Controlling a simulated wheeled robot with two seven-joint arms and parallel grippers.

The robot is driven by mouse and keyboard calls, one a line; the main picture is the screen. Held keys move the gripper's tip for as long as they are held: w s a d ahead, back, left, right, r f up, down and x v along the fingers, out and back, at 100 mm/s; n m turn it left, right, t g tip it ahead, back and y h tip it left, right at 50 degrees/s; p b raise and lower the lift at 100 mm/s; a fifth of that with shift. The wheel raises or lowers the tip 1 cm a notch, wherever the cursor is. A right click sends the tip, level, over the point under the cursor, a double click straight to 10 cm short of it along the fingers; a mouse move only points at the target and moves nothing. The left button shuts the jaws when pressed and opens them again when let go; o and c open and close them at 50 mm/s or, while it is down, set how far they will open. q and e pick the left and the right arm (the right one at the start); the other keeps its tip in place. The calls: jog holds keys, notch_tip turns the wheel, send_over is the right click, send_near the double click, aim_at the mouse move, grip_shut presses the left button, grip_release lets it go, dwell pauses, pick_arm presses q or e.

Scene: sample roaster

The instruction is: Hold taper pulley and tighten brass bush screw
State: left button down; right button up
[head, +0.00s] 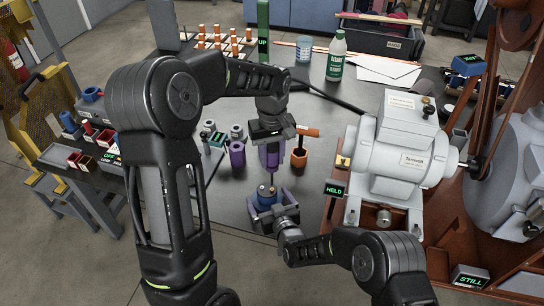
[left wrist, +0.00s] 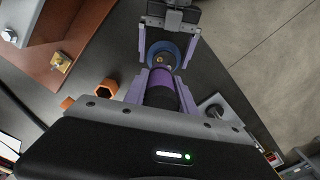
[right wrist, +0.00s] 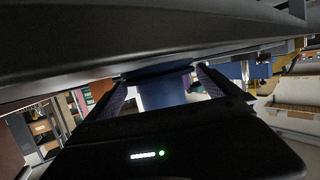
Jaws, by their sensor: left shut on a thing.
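The blue taper pulley (head: 267,196) stands upright near the table's front edge; its top shows a small brass centre in the left wrist view (left wrist: 161,58). My left gripper (head: 271,146) is shut on a purple-and-black driver (head: 271,160), which points down above the pulley. Whether its tip touches the screw is hidden. My right gripper (head: 268,210) has its two fingers on either side of the pulley. In the right wrist view the blue hub (right wrist: 163,93) sits between the fingers, with a gap visible beside it.
The dark tabletop is free left of the pulley.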

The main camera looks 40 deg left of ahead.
jog(key=shift+r, duration=0.25)
dwell(0.7)
jog(key=shift+c, duration=0.4)
jog(key=c, duration=1.4)
